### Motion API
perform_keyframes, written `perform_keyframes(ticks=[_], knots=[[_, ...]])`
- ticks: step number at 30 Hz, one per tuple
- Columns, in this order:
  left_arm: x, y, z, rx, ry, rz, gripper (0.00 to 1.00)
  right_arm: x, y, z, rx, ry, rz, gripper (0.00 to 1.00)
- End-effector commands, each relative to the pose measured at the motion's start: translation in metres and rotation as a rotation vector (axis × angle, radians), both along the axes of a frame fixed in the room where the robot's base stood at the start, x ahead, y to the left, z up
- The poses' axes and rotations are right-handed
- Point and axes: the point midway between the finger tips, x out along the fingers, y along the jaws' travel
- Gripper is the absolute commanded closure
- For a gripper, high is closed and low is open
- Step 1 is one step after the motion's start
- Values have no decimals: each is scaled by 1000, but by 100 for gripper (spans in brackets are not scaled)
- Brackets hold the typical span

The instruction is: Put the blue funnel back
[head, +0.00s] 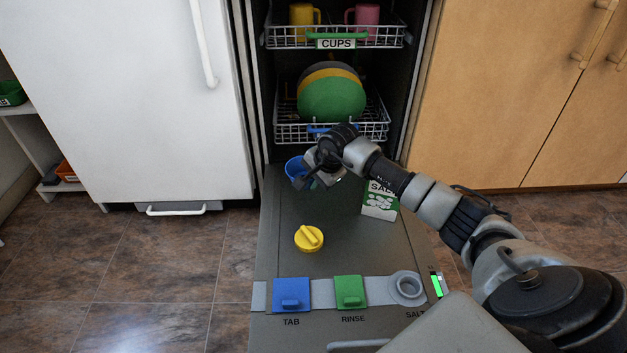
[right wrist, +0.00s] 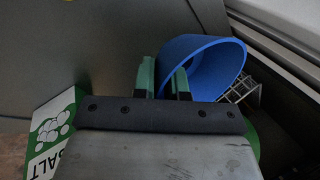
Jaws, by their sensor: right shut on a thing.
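The blue funnel (head: 294,168) is at the far left of the open dishwasher door, partly hidden by my right gripper (head: 312,180). In the right wrist view the wide blue funnel (right wrist: 207,62) is tilted, its mouth facing right. The fingers of my right gripper (right wrist: 163,80) are shut on the funnel's edge. The funnel's narrow end is hidden. A grey ring-shaped salt opening (head: 407,286) is at the near right of the door. My left gripper is not in view.
A yellow cap (head: 309,239) lies mid-door. A green and white salt box (head: 380,200) stands right of the gripper. Blue (head: 291,293) and green (head: 350,290) lids sit near the front edge. The lower rack (head: 375,128) and cups rack (head: 390,38) are behind.

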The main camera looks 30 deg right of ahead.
Motion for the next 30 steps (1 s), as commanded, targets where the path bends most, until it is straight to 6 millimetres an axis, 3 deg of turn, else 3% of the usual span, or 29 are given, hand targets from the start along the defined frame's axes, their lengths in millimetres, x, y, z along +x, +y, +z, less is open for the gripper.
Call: perform_keyframes(ticks=[4, 21, 30], knots=[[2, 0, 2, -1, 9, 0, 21, 0, 0, 3, 2, 4, -8, 100], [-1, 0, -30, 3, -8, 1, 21, 0, 0, -49, 5, 3, -9, 100], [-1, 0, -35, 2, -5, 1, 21, 0, 0, -58, 4, 4, -9, 100]])
